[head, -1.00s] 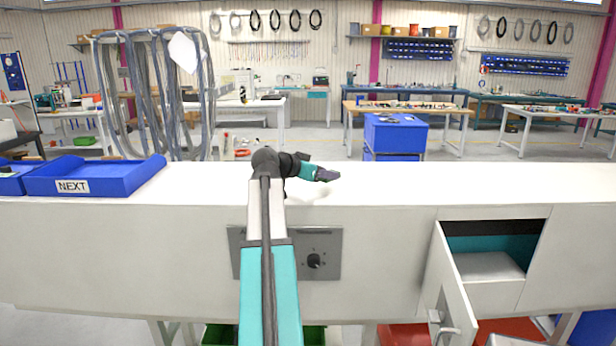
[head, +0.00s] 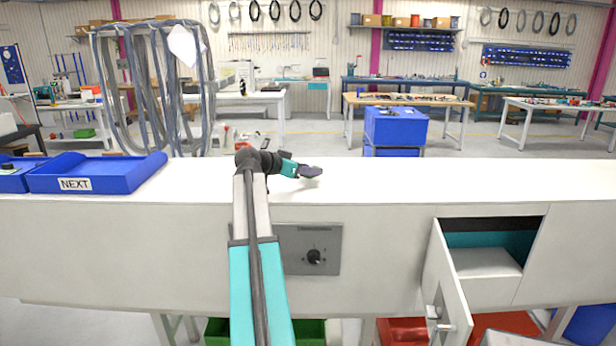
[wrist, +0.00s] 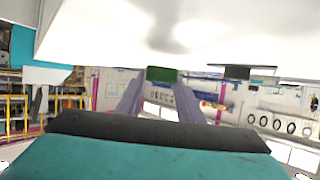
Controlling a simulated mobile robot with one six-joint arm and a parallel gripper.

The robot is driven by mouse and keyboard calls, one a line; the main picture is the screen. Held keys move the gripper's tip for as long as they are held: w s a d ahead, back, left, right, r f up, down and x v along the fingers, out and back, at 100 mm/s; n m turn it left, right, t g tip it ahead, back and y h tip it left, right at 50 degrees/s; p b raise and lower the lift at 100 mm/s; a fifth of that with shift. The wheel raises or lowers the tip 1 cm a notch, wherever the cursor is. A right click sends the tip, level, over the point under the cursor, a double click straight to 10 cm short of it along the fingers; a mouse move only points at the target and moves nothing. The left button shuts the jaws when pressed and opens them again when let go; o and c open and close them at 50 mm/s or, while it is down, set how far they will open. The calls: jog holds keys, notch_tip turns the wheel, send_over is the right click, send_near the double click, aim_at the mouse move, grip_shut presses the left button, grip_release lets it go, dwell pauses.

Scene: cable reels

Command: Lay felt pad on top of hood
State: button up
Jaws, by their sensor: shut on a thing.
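My gripper (head: 311,172) is above the white counter (head: 420,180), left of the middle in the head view. In the wrist view its two purple-grey fingers (wrist: 160,92) are shut on a small dark green piece (wrist: 161,75), which looks like the felt pad. The pad cannot be made out in the head view. The white counter surface (wrist: 200,25) fills the top of the wrist view, apart from the pad. I cannot pick out a hood for certain in either view.
Blue trays (head: 100,180), one labelled NEXT, stand at the counter's left end. A cabinet door (head: 444,290) hangs open at the front right, with a white block (head: 482,262) inside the compartment. A grey panel with a knob (head: 314,256) is on the front. The counter's right side is clear.

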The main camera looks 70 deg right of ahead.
aim_at(308, 178)
jog(key=shift+f+p, duration=0.65)
jog(key=shift+f, duration=0.75)
jog(key=shift+f, duration=0.15)
jog(key=o, duration=1)
jog(key=shift+w+a+r+b, duration=0.25)
jog(key=shift+a+b, duration=0.05)
jog(key=shift+a, duration=0.2)
jog(key=b+v, duration=0.3)
jog(key=v, duration=0.6)
jog(key=shift+w+a+r, duration=0.1)
jog(key=shift+a+r, duration=0.1)
jog(key=shift+a, duration=0.15)
jog(key=shift+w+a+r, duration=0.2)
jog(key=shift+a+r, duration=0.1)
jog(key=shift+a, duration=0.15)
